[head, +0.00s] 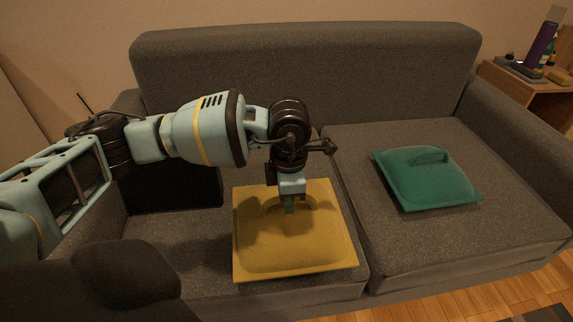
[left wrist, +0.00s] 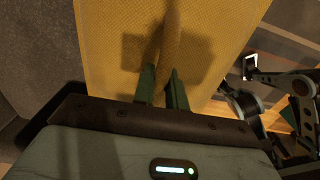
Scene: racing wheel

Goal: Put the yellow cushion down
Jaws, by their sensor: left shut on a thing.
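The yellow cushion (head: 270,253) is square with a raised handle-like ridge on top. It lies flat at the left seat of the grey sofa in the head view, its front edge near the seat's front edge. I cannot tell whether it touches the seat. My left gripper (head: 290,207) points down over its middle and is shut on its ridge. In the left wrist view the two green fingers of the left gripper (left wrist: 163,88) sit on either side of the ridge of the yellow cushion (left wrist: 110,35). My right gripper is not clearly in view.
The grey sofa (head: 300,75) has a teal cushion (head: 425,185) on its right seat. A dark panel-like object (head: 175,188) stands at the left of the seat. A wooden side table (head: 535,85) with bottles stands at the far right. Wooden floor (head: 490,297) shows in front.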

